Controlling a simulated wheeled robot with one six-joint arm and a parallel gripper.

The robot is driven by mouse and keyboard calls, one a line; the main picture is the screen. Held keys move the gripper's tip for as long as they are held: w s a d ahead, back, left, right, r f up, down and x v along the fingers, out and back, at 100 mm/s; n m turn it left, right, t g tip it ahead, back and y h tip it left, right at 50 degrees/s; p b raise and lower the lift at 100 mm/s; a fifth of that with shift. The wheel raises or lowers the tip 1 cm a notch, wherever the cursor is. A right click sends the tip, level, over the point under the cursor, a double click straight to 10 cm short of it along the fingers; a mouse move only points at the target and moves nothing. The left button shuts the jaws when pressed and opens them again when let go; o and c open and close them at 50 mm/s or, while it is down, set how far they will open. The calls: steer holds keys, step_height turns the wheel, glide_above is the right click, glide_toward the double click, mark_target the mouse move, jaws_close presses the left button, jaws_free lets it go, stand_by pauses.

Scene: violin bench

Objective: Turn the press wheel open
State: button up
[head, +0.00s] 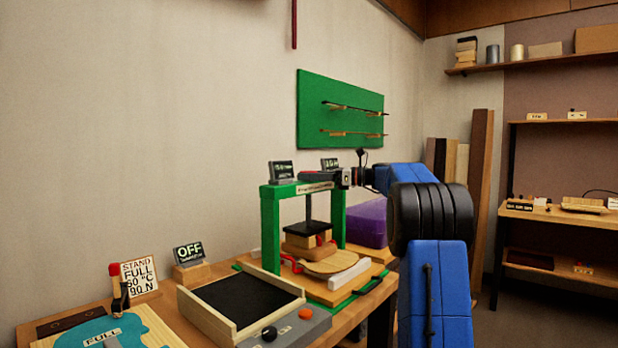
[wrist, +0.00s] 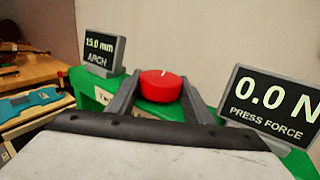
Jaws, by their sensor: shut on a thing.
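The press (head: 270,235) is a green frame on the bench with a dark plate hanging on a stem inside it. In the wrist view its green top (wrist: 88,98) shows, with a round red wheel (wrist: 160,86) bearing a small white mark at its rim. My gripper (head: 312,179) is above the press top. In the wrist view its two grey fingers (wrist: 158,92) are shut on the red wheel, one on each side. The press force display (wrist: 270,105) reads 0.0 N. The arch display (wrist: 103,52) reads 15.0 mm.
Under the plate are wooden blocks, and a thin wooden piece (head: 330,263) lies before them. A black-topped tray (head: 245,298), a display reading OFF (head: 188,251) and a teal item (head: 100,333) stand left. A purple box (head: 367,222) is behind the press.

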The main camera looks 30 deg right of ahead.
stand_by(0.4)
steer(key=o, duration=1)
steer(key=shift+o, duration=0.2)
steer(key=v, duration=1.7)
steer(key=shift+d, duration=0.3)
